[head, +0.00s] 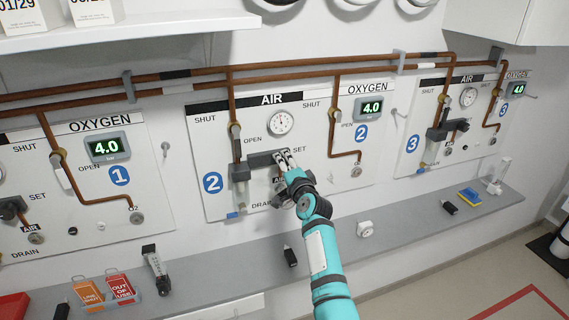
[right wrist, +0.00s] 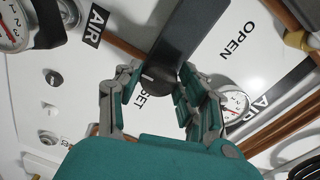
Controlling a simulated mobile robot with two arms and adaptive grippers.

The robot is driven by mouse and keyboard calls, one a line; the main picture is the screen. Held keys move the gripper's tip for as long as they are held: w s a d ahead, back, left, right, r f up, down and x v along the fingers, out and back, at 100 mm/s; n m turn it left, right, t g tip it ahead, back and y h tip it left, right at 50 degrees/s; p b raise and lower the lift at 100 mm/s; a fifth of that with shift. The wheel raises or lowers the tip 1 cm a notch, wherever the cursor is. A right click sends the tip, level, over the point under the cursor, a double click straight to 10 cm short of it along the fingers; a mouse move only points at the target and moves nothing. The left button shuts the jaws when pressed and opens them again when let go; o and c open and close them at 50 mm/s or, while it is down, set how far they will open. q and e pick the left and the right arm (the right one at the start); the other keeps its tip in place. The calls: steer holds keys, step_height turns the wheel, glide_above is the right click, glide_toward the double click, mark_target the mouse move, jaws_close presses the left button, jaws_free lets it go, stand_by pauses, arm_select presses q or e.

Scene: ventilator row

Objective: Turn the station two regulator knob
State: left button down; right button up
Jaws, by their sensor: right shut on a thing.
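Station two is the middle white panel (head: 205,145), marked with blue "2" signs. Its dark grey regulator (head: 262,160) sits below the round AIR gauge (head: 280,123), beside the word SET. My right gripper (head: 286,160) is at the right end of this regulator. In the right wrist view the regulator body (right wrist: 197,30) runs up from a dark round knob (right wrist: 158,76) with a pale mark. The fingers of my right gripper stand on both sides of this knob and are shut on it. The head view mostly hides the knob behind the fingers. My left gripper is not in view.
Copper pipes (head: 210,73) run along the wall above the panels. Panel one (head: 75,190) is on the left, panel three (head: 415,150) on the right. A grey shelf (head: 205,262) below carries tags, a yellow-blue block (head: 469,196) and small parts.

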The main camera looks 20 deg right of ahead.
steer(key=shift+m, duration=0.6)
steer(key=o, duration=1.2)
steer(key=shift+c, duration=0.2)
